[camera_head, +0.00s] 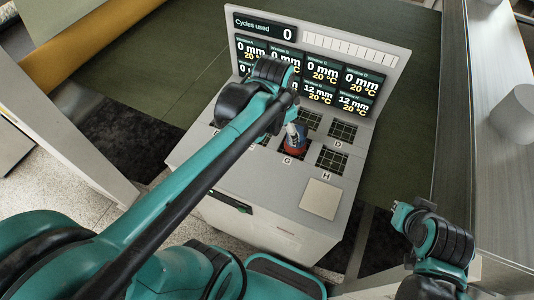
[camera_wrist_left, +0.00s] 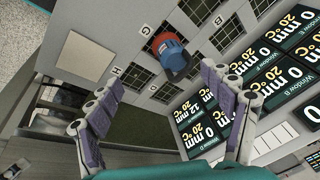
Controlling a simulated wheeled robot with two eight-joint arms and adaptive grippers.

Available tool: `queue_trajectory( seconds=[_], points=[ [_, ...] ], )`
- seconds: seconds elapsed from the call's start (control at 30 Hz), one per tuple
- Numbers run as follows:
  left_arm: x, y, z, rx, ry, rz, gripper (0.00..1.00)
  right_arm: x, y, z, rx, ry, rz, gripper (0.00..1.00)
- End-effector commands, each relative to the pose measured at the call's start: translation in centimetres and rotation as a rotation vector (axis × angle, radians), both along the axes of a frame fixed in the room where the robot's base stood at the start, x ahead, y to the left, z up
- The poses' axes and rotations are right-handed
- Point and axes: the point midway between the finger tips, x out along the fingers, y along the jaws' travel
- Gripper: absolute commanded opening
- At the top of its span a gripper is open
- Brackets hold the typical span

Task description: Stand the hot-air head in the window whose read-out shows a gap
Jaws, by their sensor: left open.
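The hot-air head (camera_head: 295,147), a red and blue piece, stands on the grey console (camera_head: 237,165) by the label G; whether it sits squarely in that window I cannot tell. It also shows in the left wrist view (camera_wrist_left: 173,57). My left gripper (camera_wrist_left: 163,80) is open, its fingers spread either side of the view, with the head beyond them and nothing held. The read-out board (camera_head: 312,38) shows 0 mm across the top row. Two lower right read-outs show 12 mm; the lower left ones are partly hidden by my left arm. My right gripper (camera_head: 402,212) is at the lower right.
Dark gridded windows D (camera_head: 343,131) and H (camera_head: 331,160) look empty. A beige square pad (camera_head: 320,198) lies at the console's front right. The board stands upright behind the windows. A grey cylinder (camera_head: 513,110) is on the counter at far right.

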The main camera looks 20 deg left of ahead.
Motion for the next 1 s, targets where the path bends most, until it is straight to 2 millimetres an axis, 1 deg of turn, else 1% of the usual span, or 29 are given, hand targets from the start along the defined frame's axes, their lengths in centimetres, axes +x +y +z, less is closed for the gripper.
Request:
queue_trajectory(
  seconds=[0.03,0.2,0.3,0.4,0.5,0.6,0.93,1.0],
  points=[
    [-1.5,0.1,0.1,-0.020,-0.030,0.060,0.81,0.0,0.0,0.0,0.000,0.000,0.000,0.00],
    [-5.2,0.3,-0.2,-0.110,-0.133,0.273,0.81,0.0,0.0,0.0,0.000,0.000,0.000,0.00],
    [-7.1,0.5,-0.8,-0.170,-0.189,0.386,0.81,0.0,0.0,0.0,0.000,0.000,0.000,0.00],
    [-8.4,0.5,-1.4,-0.222,-0.233,0.478,0.81,0.0,0.0,0.0,0.000,0.000,0.000,0.00],
    [-9.3,0.6,-1.9,-0.262,-0.263,0.540,0.81,0.0,0.0,0.0,0.000,0.000,0.000,0.00],
    [-9.7,0.6,-2.2,-0.285,-0.280,0.575,0.81,0.0,0.0,0.0,0.000,0.000,0.000,0.00],
    [-9.8,0.6,-2.3,-0.293,-0.285,0.587,0.81,0.0,0.0,0.0,0.000,0.000,0.000,0.00],
    [-9.8,0.6,-2.6,-0.293,-0.284,0.587,0.81,0.0,0.0,-0.3,0.000,0.000,0.000,0.00]
  ],
)
